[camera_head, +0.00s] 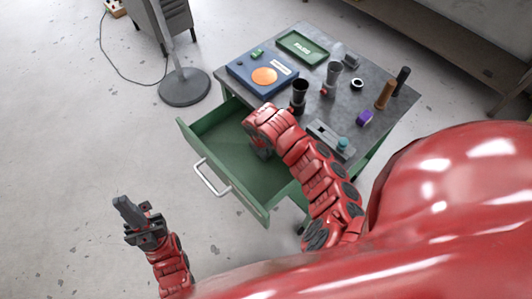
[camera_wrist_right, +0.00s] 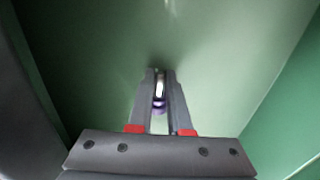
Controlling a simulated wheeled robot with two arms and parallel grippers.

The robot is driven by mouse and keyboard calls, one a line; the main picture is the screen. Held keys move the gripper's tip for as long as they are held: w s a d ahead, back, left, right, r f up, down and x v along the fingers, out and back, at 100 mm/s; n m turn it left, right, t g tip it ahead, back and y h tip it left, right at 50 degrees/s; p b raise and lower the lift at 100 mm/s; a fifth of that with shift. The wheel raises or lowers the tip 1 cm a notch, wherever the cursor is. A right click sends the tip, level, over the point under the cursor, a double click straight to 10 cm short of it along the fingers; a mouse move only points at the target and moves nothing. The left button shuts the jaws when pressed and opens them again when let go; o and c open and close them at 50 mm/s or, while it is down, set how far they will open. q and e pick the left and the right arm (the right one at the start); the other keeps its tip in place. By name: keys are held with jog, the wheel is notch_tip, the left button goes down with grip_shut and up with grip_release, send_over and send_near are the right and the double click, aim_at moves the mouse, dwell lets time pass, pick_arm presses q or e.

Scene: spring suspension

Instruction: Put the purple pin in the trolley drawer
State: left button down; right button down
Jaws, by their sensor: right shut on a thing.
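The green trolley drawer (camera_head: 225,152) is pulled open below the trolley top. My right gripper (camera_head: 262,150) reaches down into it. In the right wrist view my right gripper (camera_wrist_right: 159,90) is shut on the purple pin (camera_wrist_right: 159,104), which shows a pale shiny part and a purple part between the fingers. The drawer floor (camera_wrist_right: 90,65) is close behind the fingertips; I cannot tell whether the pin touches it. The pin is hidden in the head view. My left gripper (camera_head: 128,212) is away at the lower left, over the floor; its finger gap is not clear.
The grey trolley top (camera_head: 335,105) holds a blue box (camera_head: 250,85), a green tray (camera_head: 302,47), black and grey cups, a brown handle (camera_head: 384,95) and a purple part (camera_head: 365,118). The drawer handle (camera_head: 208,180) sticks out in front. A stand base (camera_head: 185,88) is behind left.

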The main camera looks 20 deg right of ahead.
jog(key=shift+f, duration=0.1)
jog(key=c, duration=0.8)
grip_release()
jog(key=shift+c, duration=0.2)
